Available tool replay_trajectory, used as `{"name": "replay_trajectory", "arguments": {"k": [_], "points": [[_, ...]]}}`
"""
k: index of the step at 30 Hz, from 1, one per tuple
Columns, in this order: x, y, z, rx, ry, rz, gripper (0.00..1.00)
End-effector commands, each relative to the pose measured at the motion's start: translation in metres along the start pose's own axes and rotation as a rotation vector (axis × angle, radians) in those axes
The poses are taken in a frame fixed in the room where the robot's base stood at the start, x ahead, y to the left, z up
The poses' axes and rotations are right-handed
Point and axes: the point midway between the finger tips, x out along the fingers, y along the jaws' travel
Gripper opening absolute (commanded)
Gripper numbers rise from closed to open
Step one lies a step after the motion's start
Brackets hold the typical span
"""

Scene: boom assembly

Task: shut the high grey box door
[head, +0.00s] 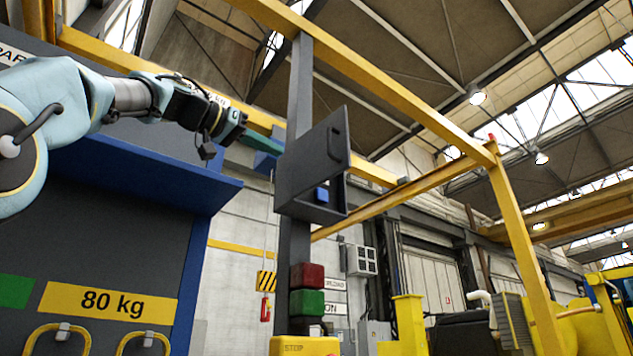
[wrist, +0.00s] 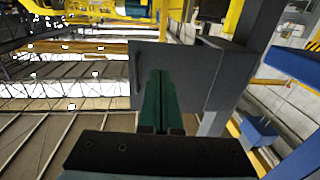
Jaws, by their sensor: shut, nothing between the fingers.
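The high grey box (head: 327,210) is fixed to a grey post above the stacked red and green blocks. Its grey door (head: 312,160), with a dark handle, stands open, and a small blue block (head: 321,195) shows inside. My gripper (head: 279,150) reaches in from the left, its green fingers close to the door's left side in the head view. In the wrist view, my gripper (wrist: 159,73) has its fingers together, overlapping the door panel (wrist: 185,72), with the handle to their left. The box side (wrist: 231,78) is to their right. Whether they touch the door cannot be told.
The grey post (head: 300,90) stands under yellow overhead beams (head: 375,78). A large dark cabinet with a blue ledge (head: 150,170) is on the left, below my arm. Red (head: 307,275) and green (head: 307,303) blocks are below the box. Open air lies right of the box.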

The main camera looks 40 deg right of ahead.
Motion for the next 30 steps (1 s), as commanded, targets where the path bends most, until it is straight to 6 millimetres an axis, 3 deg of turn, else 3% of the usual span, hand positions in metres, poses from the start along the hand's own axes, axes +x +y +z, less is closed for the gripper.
{"name": "replay_trajectory", "arguments": {"k": [5, 18, 24, 30], "points": [[0.021, 0.002, -0.004, -0.003, -0.001, 0.005, 0.0], [0.105, 0.0, -0.006, -0.004, -0.003, 0.002, 0.0], [0.128, 0.0, -0.003, -0.003, -0.002, 0.001, 0.0], [0.137, 0.0, -0.001, -0.001, -0.001, 0.0, 0.0]]}}
